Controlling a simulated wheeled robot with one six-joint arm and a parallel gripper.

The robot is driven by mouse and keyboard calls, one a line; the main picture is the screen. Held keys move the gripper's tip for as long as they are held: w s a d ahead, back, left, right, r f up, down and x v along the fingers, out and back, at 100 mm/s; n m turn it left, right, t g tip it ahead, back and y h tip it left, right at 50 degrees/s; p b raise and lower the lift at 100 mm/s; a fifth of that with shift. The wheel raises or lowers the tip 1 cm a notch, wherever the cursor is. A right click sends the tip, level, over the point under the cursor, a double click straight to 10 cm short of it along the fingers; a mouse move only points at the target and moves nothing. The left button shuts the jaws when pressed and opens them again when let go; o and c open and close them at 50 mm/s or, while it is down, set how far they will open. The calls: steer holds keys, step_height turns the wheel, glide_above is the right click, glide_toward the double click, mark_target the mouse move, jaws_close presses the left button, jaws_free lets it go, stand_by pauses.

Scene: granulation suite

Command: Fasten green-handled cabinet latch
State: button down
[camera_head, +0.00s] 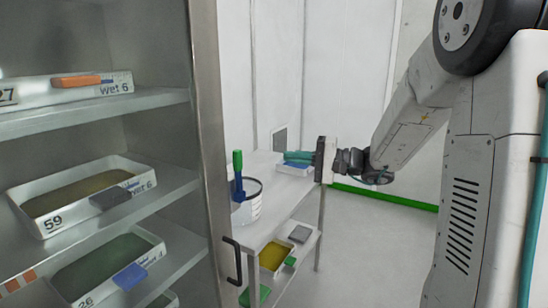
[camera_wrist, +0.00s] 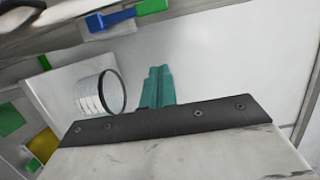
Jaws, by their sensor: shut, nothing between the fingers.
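The latch (camera_head: 238,176) has a blue lever with a green grip pointing up, beside the steel front edge of the cabinet (camera_head: 207,150) in the head view. The fingers (camera_wrist: 158,88) are together and empty in the wrist view. I cannot tell whether the latch is engaged.
A white bucket (camera_head: 249,208) stands on the bench (camera_head: 282,205) behind the latch. A black pull handle (camera_head: 236,262) sticks out below it. Labelled trays (camera_head: 85,190) fill the cabinet shelves at left. Open floor (camera_head: 385,225) lies right of the bench.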

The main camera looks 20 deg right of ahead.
mark_target(238, 177)
steer(key=w+a, duration=0.3)
steer(key=a, duration=0.7)
steer(key=shift+w+a, duration=0.15)
steer(key=shift+w, duration=0.15)
